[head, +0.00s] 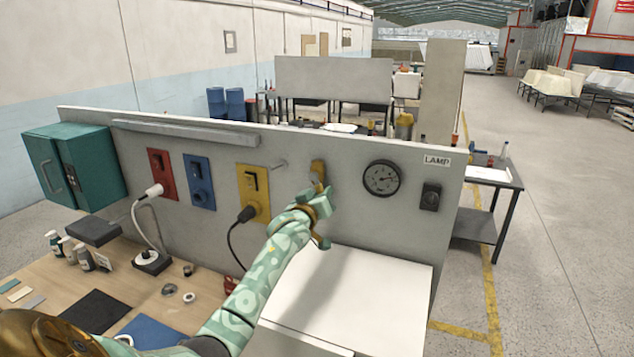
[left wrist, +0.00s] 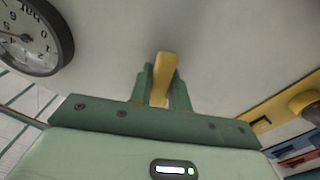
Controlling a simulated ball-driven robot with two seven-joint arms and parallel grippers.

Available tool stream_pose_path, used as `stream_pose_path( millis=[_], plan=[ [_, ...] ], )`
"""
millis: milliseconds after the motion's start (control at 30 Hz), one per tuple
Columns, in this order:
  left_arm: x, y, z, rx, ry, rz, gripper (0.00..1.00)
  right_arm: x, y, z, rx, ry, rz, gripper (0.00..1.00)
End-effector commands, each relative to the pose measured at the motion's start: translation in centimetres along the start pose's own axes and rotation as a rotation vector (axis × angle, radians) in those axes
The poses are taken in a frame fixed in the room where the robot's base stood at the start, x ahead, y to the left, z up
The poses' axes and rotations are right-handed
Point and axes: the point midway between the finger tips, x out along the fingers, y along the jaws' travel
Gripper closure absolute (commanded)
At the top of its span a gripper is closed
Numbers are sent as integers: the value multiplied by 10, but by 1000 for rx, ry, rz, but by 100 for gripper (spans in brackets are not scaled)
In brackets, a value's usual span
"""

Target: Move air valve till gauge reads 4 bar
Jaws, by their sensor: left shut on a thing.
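The air valve has a yellow lever (head: 318,168) on the grey panel, left of the gauge. My left gripper (head: 320,190) is at the lever, its arm reaching up from below. In the left wrist view the yellow lever (left wrist: 162,78) stands between the two green fingers (left wrist: 160,90), which are shut on it. The round gauge (head: 381,178) has a dark rim and a pale dial; its reading is too small to tell. Part of the gauge (left wrist: 30,38) also shows at the upper left of the left wrist view. My right gripper is not in view.
Red (head: 162,174), blue (head: 199,182) and yellow (head: 253,192) socket plates are left of the valve, with plugs and cables. A lamp switch (head: 430,196) is right of the gauge. A white-topped box (head: 370,285) stands below. A teal cabinet (head: 75,165) hangs at far left.

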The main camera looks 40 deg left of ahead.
Motion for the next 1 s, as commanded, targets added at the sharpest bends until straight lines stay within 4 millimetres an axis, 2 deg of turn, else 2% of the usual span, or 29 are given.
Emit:
stream_pose_path(
  millis=[67,367,400,467,800,867,1000],
  plan=[
    [0,4,-4,-33,4,1,100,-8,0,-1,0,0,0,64],
    [0,2,-2,-43,7,2,100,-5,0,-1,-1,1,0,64],
    [0,2,-2,-42,7,2,74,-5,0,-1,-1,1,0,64],
    [0,2,-2,-42,6,2,60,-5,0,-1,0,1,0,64],
    [-3,2,0,-41,3,1,60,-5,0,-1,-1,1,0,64],
    [-8,2,0,-41,3,2,60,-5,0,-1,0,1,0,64],
    [-34,2,1,-41,3,2,60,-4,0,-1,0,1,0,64]
  ],
)
